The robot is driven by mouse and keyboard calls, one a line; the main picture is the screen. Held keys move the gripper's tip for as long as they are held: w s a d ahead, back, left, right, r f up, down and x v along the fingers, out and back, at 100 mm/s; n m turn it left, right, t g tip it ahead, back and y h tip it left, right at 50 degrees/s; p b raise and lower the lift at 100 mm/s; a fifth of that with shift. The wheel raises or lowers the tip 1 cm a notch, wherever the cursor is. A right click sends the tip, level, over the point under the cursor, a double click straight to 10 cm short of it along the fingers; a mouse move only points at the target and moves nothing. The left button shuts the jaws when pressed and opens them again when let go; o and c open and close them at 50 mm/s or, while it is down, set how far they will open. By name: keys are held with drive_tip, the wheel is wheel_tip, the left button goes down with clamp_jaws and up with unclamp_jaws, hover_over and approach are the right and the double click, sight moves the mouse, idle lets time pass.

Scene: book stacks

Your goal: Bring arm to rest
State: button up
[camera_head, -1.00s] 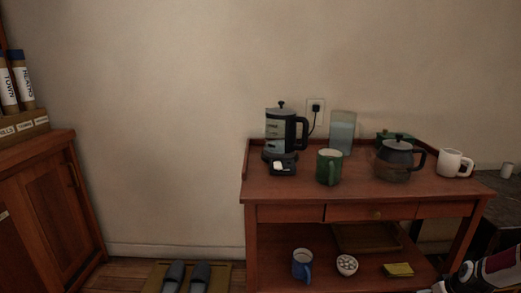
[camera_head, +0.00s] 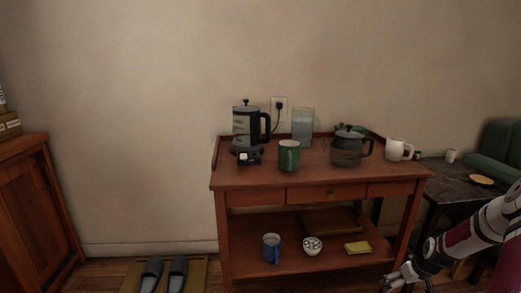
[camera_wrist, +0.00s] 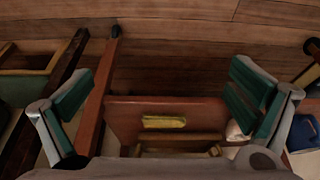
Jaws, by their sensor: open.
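My gripper (camera_head: 398,277) is at the lower right of the head view, low and in front of the wooden cart's right leg. In the wrist view my gripper (camera_wrist: 158,112) has its two green-padded fingers spread wide, with nothing held between them. The wooden cart (camera_head: 310,197) stands against the wall in the head view. Beyond the fingers, the wrist view shows the cart's shelf with a yellow sponge-like item (camera_wrist: 164,122) on it.
On the cart top stand a French press (camera_head: 247,128), a green mug (camera_head: 289,156), a dark pot (camera_head: 346,149) and a white mug (camera_head: 397,149). A blue mug (camera_head: 271,248) and a bowl (camera_head: 312,246) are on the lower shelf. A dark side table (camera_head: 455,178) stands at right.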

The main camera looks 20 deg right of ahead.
drive_tip(key=w+a+r+n+g, duration=0.1)
drive_tip(key=w+a+r, duration=0.1)
drive_tip(key=a+r, duration=0.45)
drive_tip(key=w+a+r+n+g, duration=0.15)
drive_tip(key=a+r, duration=0.25)
drive_tip(key=r, duration=0.5)
drive_tip(key=s+a+r+g+h, duration=0.1)
drive_tip(key=s+a+r, duration=0.2)
drive_tip(key=a+r, duration=0.7)
drive_tip(key=s+a+r, duration=0.4)
drive_tip(key=a+r, duration=0.6)
drive_tip(key=s+a+r+y, duration=0.1)
drive_tip(key=s+a+r, duration=0.1)
drive_tip(key=s+a, duration=0.85)
drive_tip(key=s+a+r+y, duration=0.1)
drive_tip(key=s+a+r, duration=0.2)
drive_tip(key=s+a, duration=0.75)
drive_tip(key=s+d+r+t+p, duration=0.1)
drive_tip(key=d+r+p, duration=0.1)
drive_tip(key=r+p, duration=1.5)
drive_tip(key=s+d+r+t+p, duration=0.2)
drive_tip(key=r+p, duration=1.5)
drive_tip(key=r, duration=0.1)
drive_tip(key=shift+r, duration=0.25)
